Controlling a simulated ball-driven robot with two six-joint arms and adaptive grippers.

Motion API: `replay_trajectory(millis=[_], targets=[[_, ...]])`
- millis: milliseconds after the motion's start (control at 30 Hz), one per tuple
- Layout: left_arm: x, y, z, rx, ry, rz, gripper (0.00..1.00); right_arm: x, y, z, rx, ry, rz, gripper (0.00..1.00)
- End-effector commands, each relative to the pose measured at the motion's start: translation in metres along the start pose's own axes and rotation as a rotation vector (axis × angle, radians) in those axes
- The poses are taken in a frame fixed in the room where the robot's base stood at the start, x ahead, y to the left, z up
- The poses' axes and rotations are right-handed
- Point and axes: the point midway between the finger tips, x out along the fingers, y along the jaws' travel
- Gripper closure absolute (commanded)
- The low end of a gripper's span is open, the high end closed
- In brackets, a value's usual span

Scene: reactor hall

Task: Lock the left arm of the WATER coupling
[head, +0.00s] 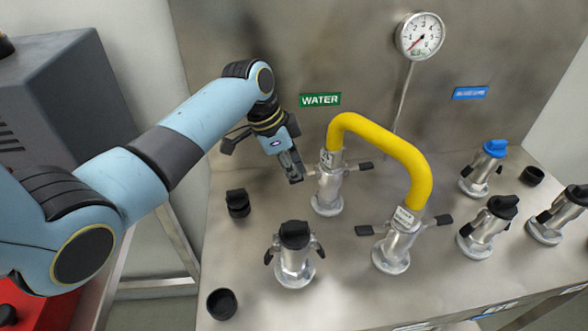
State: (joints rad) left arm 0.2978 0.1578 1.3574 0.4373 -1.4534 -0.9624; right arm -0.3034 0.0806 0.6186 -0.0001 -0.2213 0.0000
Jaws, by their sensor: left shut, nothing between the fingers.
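The WATER coupling (327,190) is a silver fitting standing on the steel bench below the green WATER label (320,99). One end of a yellow hose (385,145) sits on it. Its right arm (359,166) sticks out sideways with a black grip. Its left arm is largely hidden at my left gripper; a short stub shows beside the fingertips. My left gripper (295,178) is shut and empty, pointing down just left of the coupling. I cannot tell if the fingertips touch the left arm. My right gripper is out of view.
The hose's other end is on a second coupling (392,250) with both arms out. A black-capped coupling (294,262) stands in front, arms folded down. Black caps (238,203) and (221,303) lie left. More capped couplings stand right. A gauge (420,36) is on the back wall.

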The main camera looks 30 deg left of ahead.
Motion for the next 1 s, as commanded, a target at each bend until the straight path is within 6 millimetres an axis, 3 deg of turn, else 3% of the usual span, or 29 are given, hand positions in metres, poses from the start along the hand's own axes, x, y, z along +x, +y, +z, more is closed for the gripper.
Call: replay_trajectory(millis=[233, 500, 1000], targets=[[0.014, 0.000, 0.005, 0.001, 0.000, 0.000, 1.00, 0.021, 0.000, -0.001, -0.001, 0.005, 0.002, 0.60], [0.032, 0.001, 0.004, -0.001, 0.000, 0.004, 1.00, 0.023, 0.000, -0.001, -0.001, 0.006, 0.002, 0.60], [0.015, 0.000, 0.011, 0.000, -0.001, 0.000, 1.00, 0.002, -0.001, -0.004, 0.001, 0.007, -0.001, 0.60]])
